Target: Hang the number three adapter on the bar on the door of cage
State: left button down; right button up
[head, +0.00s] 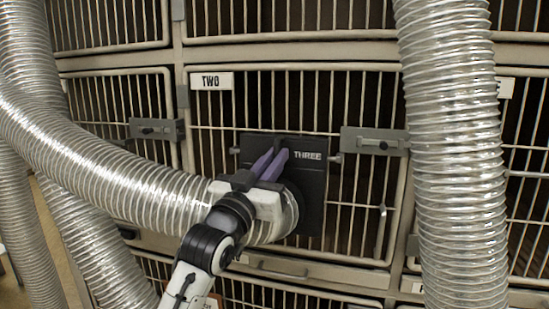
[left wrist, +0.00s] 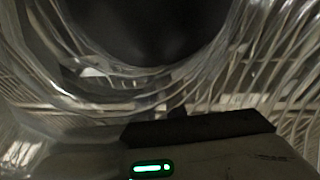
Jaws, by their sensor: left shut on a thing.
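The number three adapter is a black square plate (head: 313,190) marked THREE, with a silver flexible hose (head: 130,180) running from it to the left. My left gripper (head: 277,153) has purple fingers and is shut on the adapter near the plate's top edge. The plate is upright in front of the cage door (head: 358,225) labelled TWO (head: 212,82). Bar ends (head: 336,158) show on both sides of the plate's upper part; the plate hides the middle. I cannot tell whether the plate touches the bar. The left wrist view shows blurred hose (left wrist: 245,60) close up. My right gripper is not in view.
Latches sit on the door frames to the left (head: 155,130) and right (head: 372,141). A large silver hose (head: 455,150) hangs at the right, and more hoses (head: 85,240) stand at the left. Other barred cages lie above, below and beside.

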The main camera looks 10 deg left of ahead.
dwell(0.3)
pick_arm(q)
jog(key=shift+w+f, duration=0.15)
jog(key=shift+f, duration=0.3)
dwell(0.3)
jog(key=shift+f+b, duration=0.35)
jog(key=shift+f, duration=0.6)
dwell(0.5)
